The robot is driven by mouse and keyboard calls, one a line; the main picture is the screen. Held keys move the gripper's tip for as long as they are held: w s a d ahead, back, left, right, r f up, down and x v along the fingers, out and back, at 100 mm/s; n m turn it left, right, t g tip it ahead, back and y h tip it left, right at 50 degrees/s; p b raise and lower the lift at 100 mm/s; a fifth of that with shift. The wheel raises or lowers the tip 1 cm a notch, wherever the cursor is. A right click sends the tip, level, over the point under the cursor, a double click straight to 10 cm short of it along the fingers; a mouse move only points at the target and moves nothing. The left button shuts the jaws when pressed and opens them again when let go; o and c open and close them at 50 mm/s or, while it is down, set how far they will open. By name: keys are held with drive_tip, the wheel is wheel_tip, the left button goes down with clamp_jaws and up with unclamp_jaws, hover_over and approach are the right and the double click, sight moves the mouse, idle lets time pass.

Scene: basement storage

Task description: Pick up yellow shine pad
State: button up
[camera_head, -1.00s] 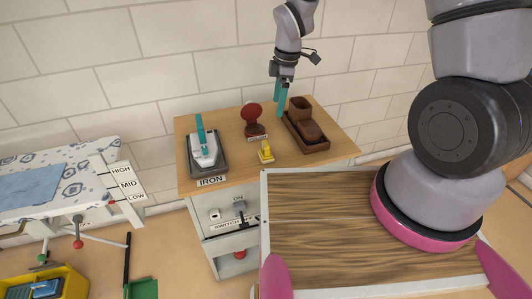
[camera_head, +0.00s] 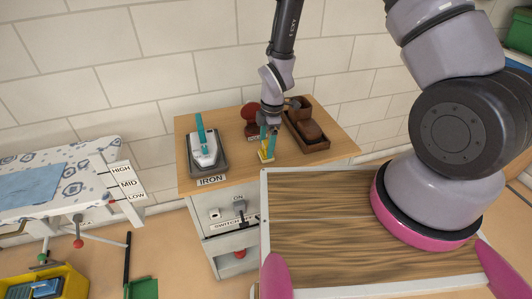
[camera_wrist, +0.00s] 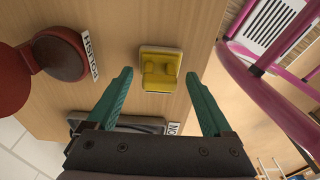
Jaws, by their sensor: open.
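The yellow shine pad (camera_head: 266,152) sits on the wooden cabinet top, near its front edge. In the wrist view the pad (camera_wrist: 160,70) lies flat on the wood, with a raised grip block on its upper face. My gripper (camera_head: 268,147) is directly above the pad, pointing down. In the wrist view my gripper (camera_wrist: 158,88) is open, its two teal fingers apart with the pad beyond and between the tips. Nothing is held. In the head view the fingers partly cover the pad.
A red round-topped tool (camera_head: 250,113) stands behind the pad; it also shows in the wrist view (camera_wrist: 60,55). A brown tray (camera_head: 320,146) holding brown brushes is at right. The iron (camera_head: 203,148) stands on a dark base at left. Wood between iron and pad is clear.

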sight(266, 143)
drive_tip(key=shift+a+f, duration=0.1)
drive_tip(key=shift+f, duration=0.65)
clamp_jaws()
drive_tip(key=shift+r, duration=0.15)
wheel_tip(266, 143, up, 10)
drive_tip(key=shift+f, duration=0.1)
